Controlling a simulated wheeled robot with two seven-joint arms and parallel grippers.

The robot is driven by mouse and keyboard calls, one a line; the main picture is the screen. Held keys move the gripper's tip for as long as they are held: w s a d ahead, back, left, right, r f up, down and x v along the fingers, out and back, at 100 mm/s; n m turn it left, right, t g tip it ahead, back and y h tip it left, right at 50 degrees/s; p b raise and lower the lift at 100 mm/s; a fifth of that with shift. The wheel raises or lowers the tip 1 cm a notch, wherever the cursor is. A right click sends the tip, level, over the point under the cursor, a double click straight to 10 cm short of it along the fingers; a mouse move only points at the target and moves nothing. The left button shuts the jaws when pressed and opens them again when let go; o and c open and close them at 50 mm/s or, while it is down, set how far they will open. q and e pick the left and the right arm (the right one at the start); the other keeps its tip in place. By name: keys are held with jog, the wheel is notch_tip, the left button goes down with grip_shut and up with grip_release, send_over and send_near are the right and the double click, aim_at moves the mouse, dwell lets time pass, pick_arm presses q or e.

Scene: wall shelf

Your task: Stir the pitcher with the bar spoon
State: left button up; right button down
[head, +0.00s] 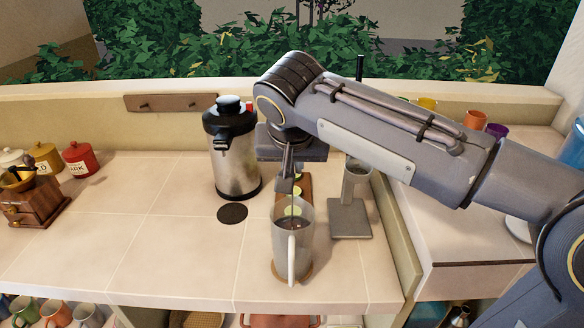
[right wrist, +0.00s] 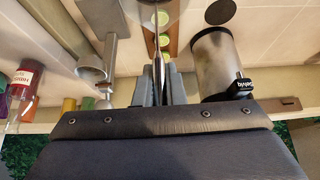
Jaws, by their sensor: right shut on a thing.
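The pitcher (head: 279,248) is clear, with a pale handle facing me, and stands on a round tan coaster (head: 306,271) on the tiled counter. Dark contents show inside it. My right gripper (head: 287,184) is above the pitcher, pointing down and shut on the thin bar spoon (head: 293,207). The spoon's shaft runs down into the pitcher's mouth; its lower end is hidden. In the right wrist view the gripper (right wrist: 160,88) holds the metal shaft (right wrist: 157,45) between its fingers, and part of the pitcher (right wrist: 146,12) shows at the top edge. My left gripper is out of view.
A steel dispenser (head: 234,168) stands behind left, with a dark disc (head: 232,213) before it. A grey stand (head: 349,219) is close on the right. A wooden strip with green rounds (head: 308,184) lies behind the pitcher. A grinder (head: 37,203) is far left; the counter between is clear.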

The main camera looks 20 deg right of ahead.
dwell(0.5)
notch_tip(320, 180, up, 8)
jog(key=p, duration=0.7)
jog(key=shift+r, duration=0.25)
dwell(0.7)
notch_tip(320, 180, up, 5)
jog(key=p, duration=0.5)
jog(key=shift+s+f, duration=0.1)
dwell(0.4)
